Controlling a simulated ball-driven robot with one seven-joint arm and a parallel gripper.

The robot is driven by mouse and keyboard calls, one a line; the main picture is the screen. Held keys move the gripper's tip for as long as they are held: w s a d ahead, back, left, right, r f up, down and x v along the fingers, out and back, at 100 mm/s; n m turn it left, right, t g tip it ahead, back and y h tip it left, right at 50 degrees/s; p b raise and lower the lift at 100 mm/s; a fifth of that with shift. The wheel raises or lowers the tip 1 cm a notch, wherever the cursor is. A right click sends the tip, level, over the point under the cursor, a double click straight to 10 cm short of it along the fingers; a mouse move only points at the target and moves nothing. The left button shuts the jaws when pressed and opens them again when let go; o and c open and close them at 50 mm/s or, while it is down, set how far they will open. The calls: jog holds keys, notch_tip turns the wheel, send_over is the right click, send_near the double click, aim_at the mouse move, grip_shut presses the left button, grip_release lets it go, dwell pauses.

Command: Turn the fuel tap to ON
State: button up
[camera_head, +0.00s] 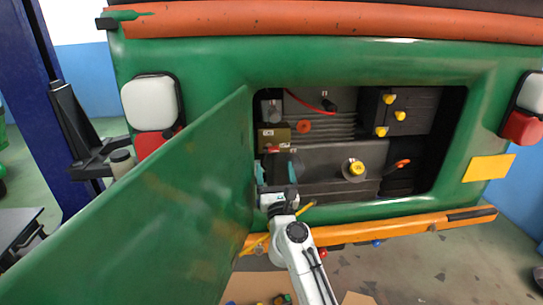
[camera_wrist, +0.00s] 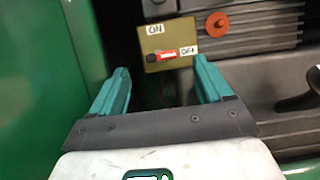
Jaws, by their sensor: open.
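The fuel tap is a small brass-coloured plate (camera_wrist: 165,40) with an ON label at its upper left and an OFF label at its right. Its red lever (camera_wrist: 166,56) lies roughly level and points right toward the OFF label. In the head view the tap plate (camera_head: 274,138) sits at the left inside the engine bay. My gripper (camera_wrist: 160,78) is open and empty, its two teal fingers spread just below the plate, apart from the lever in the picture. In the head view my gripper (camera_head: 277,170) is in the opening's left part, below the tap.
The green hatch door (camera_head: 150,215) hangs open close to the left of my arm. The engine bay holds a yellow cap (camera_head: 356,168), an orange-red cap (camera_head: 304,127) and several yellow knobs (camera_head: 400,115). An orange bumper (camera_head: 390,225) runs below the opening.

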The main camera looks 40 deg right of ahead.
aim_at(271, 152)
jog(key=x, duration=0.5)
jog(key=f+x, duration=0.1)
jog(key=x, duration=0.1)
jog(key=shift+w+d+r+b, duration=0.1)
jog(key=shift+w+d+b, duration=0.2)
jog(key=shift+w+b, duration=0.05)
jog(key=shift+c, duration=0.4)
jog(key=c, duration=1)
jog(key=shift+o, duration=0.2)
